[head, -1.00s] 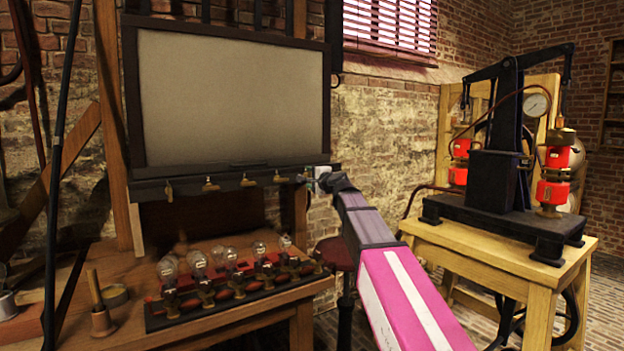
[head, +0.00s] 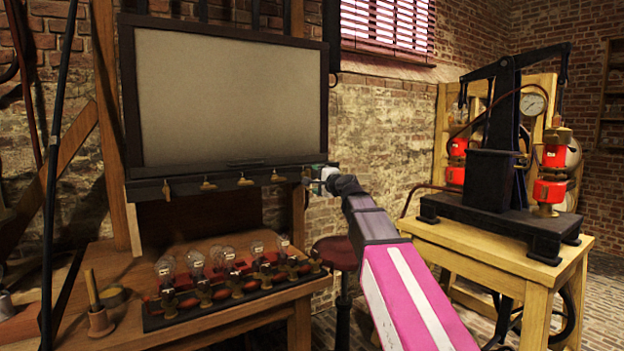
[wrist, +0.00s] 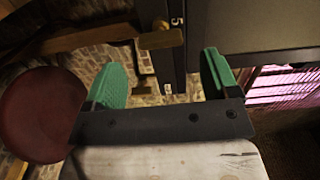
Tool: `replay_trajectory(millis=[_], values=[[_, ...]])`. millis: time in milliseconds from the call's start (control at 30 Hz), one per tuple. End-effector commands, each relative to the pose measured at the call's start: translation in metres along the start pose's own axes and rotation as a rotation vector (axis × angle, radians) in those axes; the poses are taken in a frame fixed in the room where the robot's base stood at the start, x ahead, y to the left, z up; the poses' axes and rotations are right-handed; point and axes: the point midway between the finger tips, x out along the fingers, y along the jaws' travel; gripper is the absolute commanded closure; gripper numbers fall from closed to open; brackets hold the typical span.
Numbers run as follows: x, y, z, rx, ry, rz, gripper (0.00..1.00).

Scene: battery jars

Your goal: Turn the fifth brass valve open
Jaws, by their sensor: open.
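A row of brass valves hangs along the dark rail under the pale board. Several valves show in the head view, such as the leftmost one (head: 167,188) and one close left of my gripper (head: 277,177). My gripper (head: 318,179) is at the rail's right end and hides part of it. In the wrist view, my gripper's green fingers (wrist: 164,62) are open. The brass valve by the label 5 (wrist: 160,39) lies just beyond the fingertips. Another small brass piece (wrist: 143,88) shows between the fingers beside a label too small to read surely. Nothing is visibly gripped.
Below the rail, a wooden bench (head: 100,255) bears a rack of glass bulbs (head: 228,262) and a small brown pot (head: 101,322). A red stool (head: 335,253) stands right of it. A pump (head: 490,190) stands on a wooden table (head: 520,278) further right.

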Motion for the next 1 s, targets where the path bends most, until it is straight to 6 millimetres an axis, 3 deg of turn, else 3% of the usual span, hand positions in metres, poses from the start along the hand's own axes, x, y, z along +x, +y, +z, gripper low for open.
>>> replay_trajectory(millis=[100,300,700,767,867,1000], values=[[-0.028,0.001,0.002,0.0,0.001,-0.001,0.19],[-0.051,0.0,0.001,-0.001,0.0,-0.001,0.19],[-0.053,0.003,0.0,-0.006,-0.001,0.007,0.19],[-0.054,0.013,0.0,-0.021,-0.004,0.026,0.19],[-0.057,0.044,-0.001,-0.073,-0.015,0.091,0.19],[-0.068,0.116,-0.004,-0.19,-0.051,0.245,0.19]])
